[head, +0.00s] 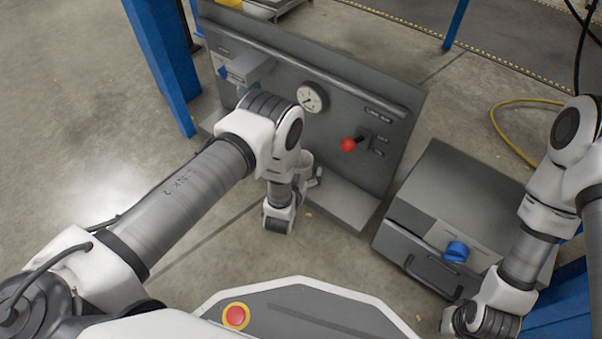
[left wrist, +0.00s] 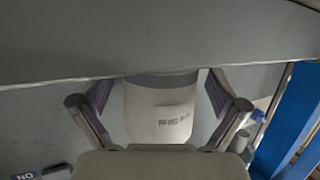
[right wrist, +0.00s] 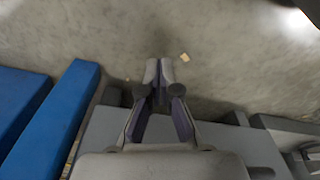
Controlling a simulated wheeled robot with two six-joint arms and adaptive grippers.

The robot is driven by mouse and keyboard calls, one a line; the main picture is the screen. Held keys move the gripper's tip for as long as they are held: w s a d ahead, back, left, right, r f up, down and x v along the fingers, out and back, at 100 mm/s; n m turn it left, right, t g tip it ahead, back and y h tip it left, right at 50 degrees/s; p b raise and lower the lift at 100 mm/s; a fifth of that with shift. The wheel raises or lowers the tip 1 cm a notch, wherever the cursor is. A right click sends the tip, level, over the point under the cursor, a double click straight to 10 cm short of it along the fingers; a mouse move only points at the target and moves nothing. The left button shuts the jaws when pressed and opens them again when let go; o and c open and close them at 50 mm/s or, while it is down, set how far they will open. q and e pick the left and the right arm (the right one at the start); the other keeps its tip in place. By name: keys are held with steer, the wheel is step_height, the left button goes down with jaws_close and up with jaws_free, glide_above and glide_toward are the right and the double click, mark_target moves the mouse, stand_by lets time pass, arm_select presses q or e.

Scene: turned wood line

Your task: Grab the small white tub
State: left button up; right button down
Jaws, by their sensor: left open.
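The small white tub (left wrist: 160,112), pale with dark lettering on its side, stands upright between the fingers of my left gripper (left wrist: 160,98) in the left wrist view. The fingers are open, one on each side, with a gap between each finger and the tub. In the head view my left gripper (head: 313,178) is by the foot of the grey panel, mostly behind my own wrist. I cannot make out the tub there. My right gripper (right wrist: 159,72) is shut and empty, its fingertips together, in the right wrist view.
The grey panel (head: 390,105) carries a gauge (head: 313,96) and a red-knobbed lever (head: 348,145), with a ledge (head: 345,205) at its foot. A grey box (head: 465,190) with a blue knob (head: 457,252) stands right of it. A blue post (head: 165,65) rises at left.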

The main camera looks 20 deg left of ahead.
arm_select(q)
steer(key=shift+r, duration=0.1)
steer(key=c, duration=1.2)
steer(key=shift+c, duration=0.2)
